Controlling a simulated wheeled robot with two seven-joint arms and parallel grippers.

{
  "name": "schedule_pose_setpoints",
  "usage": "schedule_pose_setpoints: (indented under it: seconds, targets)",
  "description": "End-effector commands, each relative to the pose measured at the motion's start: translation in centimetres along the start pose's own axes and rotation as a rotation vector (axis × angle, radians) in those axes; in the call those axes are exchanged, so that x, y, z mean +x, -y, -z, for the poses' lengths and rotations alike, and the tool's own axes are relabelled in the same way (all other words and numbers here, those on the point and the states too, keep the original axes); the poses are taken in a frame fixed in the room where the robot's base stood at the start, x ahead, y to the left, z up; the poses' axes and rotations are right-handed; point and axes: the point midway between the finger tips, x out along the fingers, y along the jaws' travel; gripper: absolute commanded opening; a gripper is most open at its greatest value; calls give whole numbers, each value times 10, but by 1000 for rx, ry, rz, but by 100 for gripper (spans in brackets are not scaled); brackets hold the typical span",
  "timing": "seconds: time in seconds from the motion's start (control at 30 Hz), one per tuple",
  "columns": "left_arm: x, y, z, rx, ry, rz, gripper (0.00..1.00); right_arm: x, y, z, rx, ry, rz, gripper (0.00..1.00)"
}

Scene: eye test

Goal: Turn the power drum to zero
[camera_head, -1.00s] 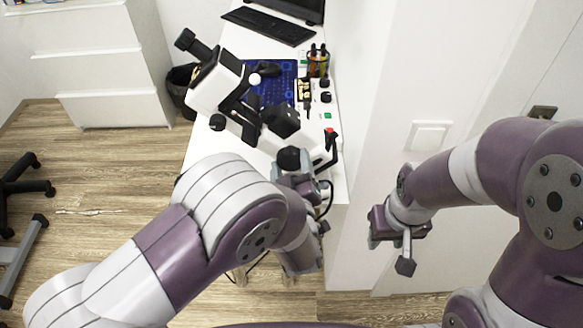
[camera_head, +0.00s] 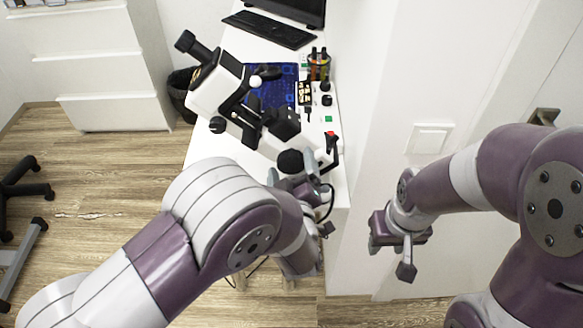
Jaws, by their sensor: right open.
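A white and black microscope-like instrument (camera_head: 216,91) stands on the narrow white table. A round black knob (camera_head: 290,161) is at its near end. I cannot tell which part is the power drum; no scale or zero mark is readable. My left gripper (camera_head: 293,172) is at the near side of this knob, its grey fingers apart to the left and right of it. Whether they touch it is unclear, and my own forearm hides part of the table below. My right gripper (camera_head: 404,258) is open and empty, pointing down by the white wall, away from the table.
A black lever with a red top (camera_head: 331,143) stands right of the knob. A blue panel (camera_head: 275,88), a pen holder (camera_head: 318,64) and a keyboard (camera_head: 270,29) lie farther back on the table (camera_head: 215,150). A wall borders it on the right; open floor is left.

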Motion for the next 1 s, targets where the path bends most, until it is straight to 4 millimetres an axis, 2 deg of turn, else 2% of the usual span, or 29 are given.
schedule_pose_setpoints:
  seconds: [0.27,0.37,0.6,0.7,0.83,1.0]
  targets:
    - [-6,0,0,1,1,-1,88,0,0,0,0,0,0,43]
    - [-22,-1,-1,1,3,-3,88,-1,0,0,0,0,0,43]
    - [-86,-2,-1,2,5,-6,88,-2,0,0,0,0,0,43]
    - [-108,-1,-1,1,4,-6,88,-2,0,0,0,0,0,43]
    - [-123,-1,0,0,1,-2,88,-2,0,0,0,0,0,43]
    - [-127,0,0,0,-1,0,88,-2,0,0,0,0,0,43]
